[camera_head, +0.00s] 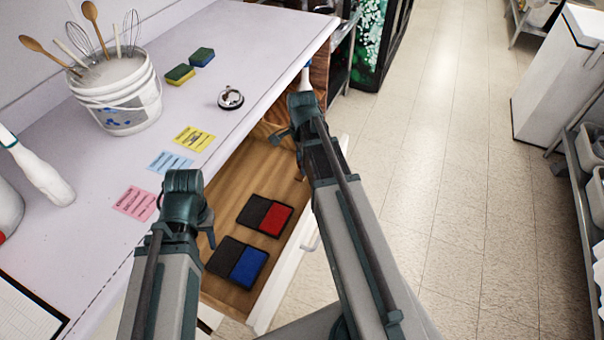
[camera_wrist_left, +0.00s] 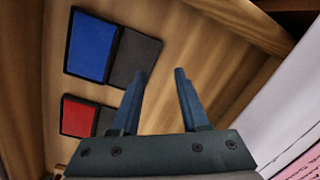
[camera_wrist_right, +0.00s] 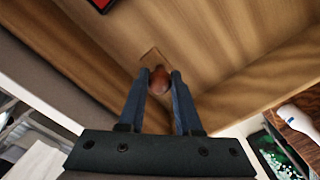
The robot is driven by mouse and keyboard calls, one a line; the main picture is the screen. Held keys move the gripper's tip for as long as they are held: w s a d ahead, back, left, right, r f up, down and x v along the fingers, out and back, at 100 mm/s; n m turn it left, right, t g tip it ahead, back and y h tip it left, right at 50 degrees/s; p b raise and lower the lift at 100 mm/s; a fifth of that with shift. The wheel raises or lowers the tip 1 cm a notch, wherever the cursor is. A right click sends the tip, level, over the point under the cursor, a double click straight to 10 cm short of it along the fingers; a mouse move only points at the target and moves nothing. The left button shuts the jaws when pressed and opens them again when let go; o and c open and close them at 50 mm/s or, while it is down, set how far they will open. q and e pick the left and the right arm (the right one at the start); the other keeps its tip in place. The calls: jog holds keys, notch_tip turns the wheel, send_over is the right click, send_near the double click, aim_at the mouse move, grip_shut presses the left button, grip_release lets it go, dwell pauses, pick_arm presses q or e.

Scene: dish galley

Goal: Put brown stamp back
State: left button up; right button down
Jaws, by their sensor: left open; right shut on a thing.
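The brown stamp has a round brown knob (camera_wrist_right: 159,82) and a small lighter base, seen in the right wrist view. My right gripper (camera_wrist_right: 158,76) is shut on this knob, over the wooden floor of the open drawer (camera_head: 240,180). I cannot tell whether the base touches the drawer floor. In the head view my right arm hides the stamp. My left gripper (camera_wrist_left: 160,72) is open and empty, above the near part of the drawer. A red ink pad (camera_head: 275,219) and a blue ink pad (camera_head: 248,266), each with a dark half, lie in the drawer.
On the white counter (camera_head: 262,50) are pink (camera_head: 136,203), blue (camera_head: 170,162) and yellow (camera_head: 194,138) cards, a call bell (camera_head: 230,98), two sponges (camera_head: 180,75) and a utensil bucket (camera_head: 125,105). The floor at right (camera_head: 440,150) is clear.

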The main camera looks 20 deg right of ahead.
pick_arm(q)
jog(key=shift+f+b, duration=1.6)
jog(key=shift+f, duration=0.2)
pick_arm(e)
jog(key=shift+f, duration=1.8)
pick_arm(q)
jog(key=shift+f, duration=0.25)
pick_arm(e)
jog(key=shift+f, duration=0.2)
pick_arm(q)
jog(key=shift+r, duration=0.1)
pick_arm(e)
jog(key=c, duration=0.6)
grip_release()
pick_arm(q)
jog(key=shift+r, duration=0.15)
pick_arm(e)
jog(key=shift+r, duration=0.2)
